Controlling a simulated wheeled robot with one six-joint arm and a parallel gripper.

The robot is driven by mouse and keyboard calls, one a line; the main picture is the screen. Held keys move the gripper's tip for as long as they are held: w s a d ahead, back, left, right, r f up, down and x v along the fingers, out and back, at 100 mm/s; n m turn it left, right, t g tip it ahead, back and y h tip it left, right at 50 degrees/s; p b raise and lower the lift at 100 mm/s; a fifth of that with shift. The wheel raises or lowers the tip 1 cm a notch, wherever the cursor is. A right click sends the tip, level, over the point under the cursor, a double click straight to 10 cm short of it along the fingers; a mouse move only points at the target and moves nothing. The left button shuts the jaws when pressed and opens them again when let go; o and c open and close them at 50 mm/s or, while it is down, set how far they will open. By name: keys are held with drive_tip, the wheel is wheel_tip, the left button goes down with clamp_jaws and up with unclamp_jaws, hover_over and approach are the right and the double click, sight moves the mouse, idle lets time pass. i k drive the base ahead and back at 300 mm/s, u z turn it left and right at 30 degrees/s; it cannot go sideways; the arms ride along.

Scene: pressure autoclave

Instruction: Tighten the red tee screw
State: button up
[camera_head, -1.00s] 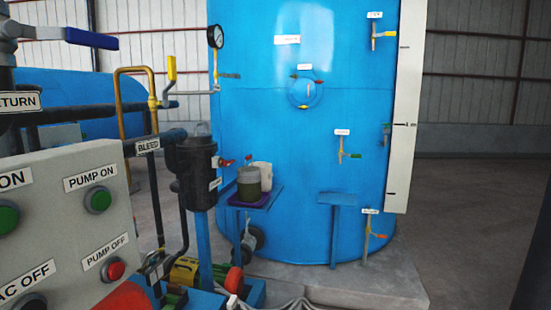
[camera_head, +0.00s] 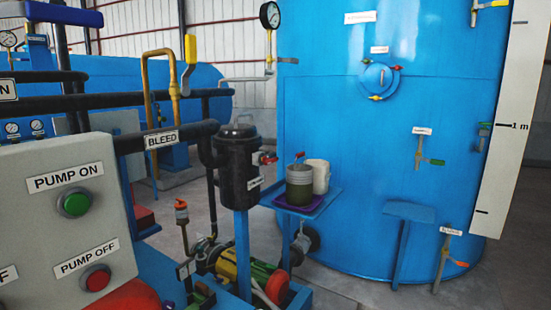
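A small round blue cover (camera_head: 376,79) sits on the side of the large blue tank, right of the picture's middle. Small coloured tee screws stand around its rim. My gripper is not in view.
A grey control box (camera_head: 70,235) with PUMP ON and PUMP OFF buttons fills the near left. A black filter housing (camera_head: 238,165) and a blue shelf (camera_head: 318,207) with containers stand before the blue tank (camera_head: 330,130). A blue step (camera_head: 410,212) is lower right.

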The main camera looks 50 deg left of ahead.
sight(266, 161)
drive_tip(key=u, duration=0.6)
drive_tip(key=i, duration=0.8)
drive_tip(key=u, duration=0.8)
